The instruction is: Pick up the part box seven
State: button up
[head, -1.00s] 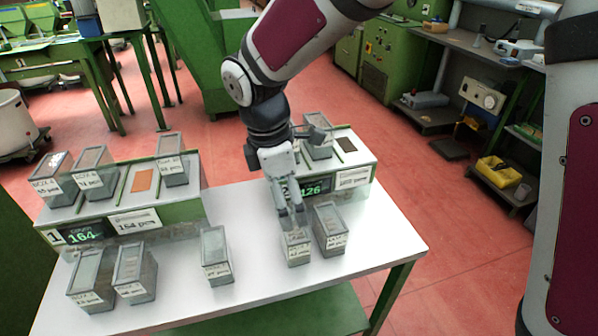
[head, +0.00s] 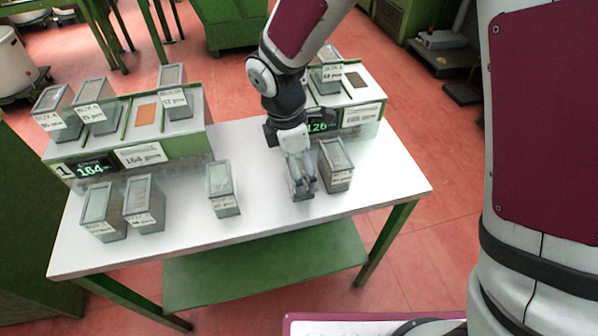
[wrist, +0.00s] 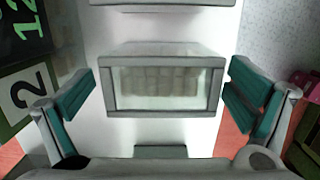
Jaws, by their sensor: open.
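My gripper (head: 302,188) is low over the white table, at a small grey box with a clear lid (wrist: 160,84). In the wrist view the two teal-padded fingers are spread wide, one on each side of this box, with gaps between pads and walls. Pale pieces show dimly through its lid. In the head view the gripper largely covers this box. I cannot read its label, so I cannot tell whether it is box seven.
A similar box (head: 336,166) stands close to the right of my gripper. Another box (head: 222,188) stands to the left, and two (head: 145,203) farther left. Scale stations with boxes (head: 185,146) line the back. The table's front strip (head: 270,228) is clear.

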jog(key=shift+d+f, duration=0.15)
jog(key=shift+f, duration=0.65)
jog(key=shift+d+f, duration=0.15)
jog(key=shift+f, duration=0.6)
jog(key=shift+c, duration=0.3)
jog(key=c, duration=1.1)
jog(key=shift+r, duration=0.1)
